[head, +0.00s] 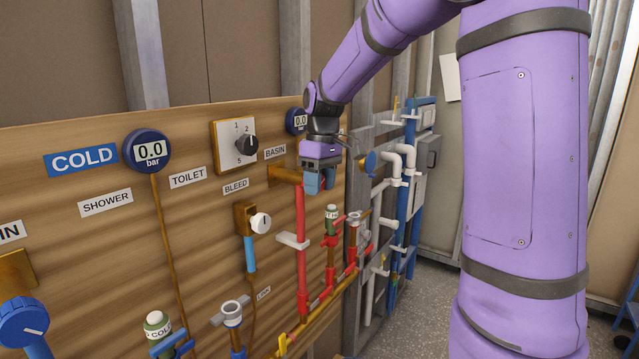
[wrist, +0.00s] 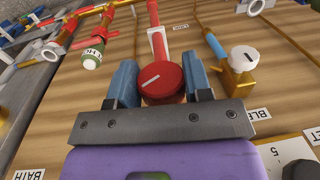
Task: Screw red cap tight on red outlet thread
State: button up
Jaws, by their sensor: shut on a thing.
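The round red cap (wrist: 163,82) with a white line on its face sits between the two blue fingers of my gripper (wrist: 160,88) in the wrist view. My gripper is shut on it. A vertical red pipe (head: 301,240) runs up the board to my gripper (head: 314,182) in the head view. The same red pipe shows behind the cap in the wrist view (wrist: 154,18). The cap lines up with the pipe's end. The thread is hidden, so I cannot tell how far the cap is seated. The fingers hide the cap in the head view.
A white bracket (head: 293,241) holds the red pipe. A brass valve with a white knob (head: 260,222) stands to its left. A green-topped bottle-like fitting (head: 332,218) and red branch pipes stand to its right. A brass piece (head: 285,174) is close beside my gripper.

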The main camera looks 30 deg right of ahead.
jog(key=shift+g+y, duration=0.5)
jog(key=shift+y, duration=0.5)
jog(key=shift+d+g+y, duration=0.15)
jog(key=shift+g+y, duration=0.25)
jog(key=shift+y, duration=1.2)
jog(key=shift+g, duration=0.3)
jog(key=shift+w+f+y, duration=0.1)
jog(key=shift+f+y, duration=0.05)
jog(key=shift+y, duration=0.75)
jog(key=shift+g+y, duration=0.5)
jog(key=shift+y, duration=0.2)
jog(key=shift+g+y, duration=0.7)
jog(key=shift+y, duration=0.9)
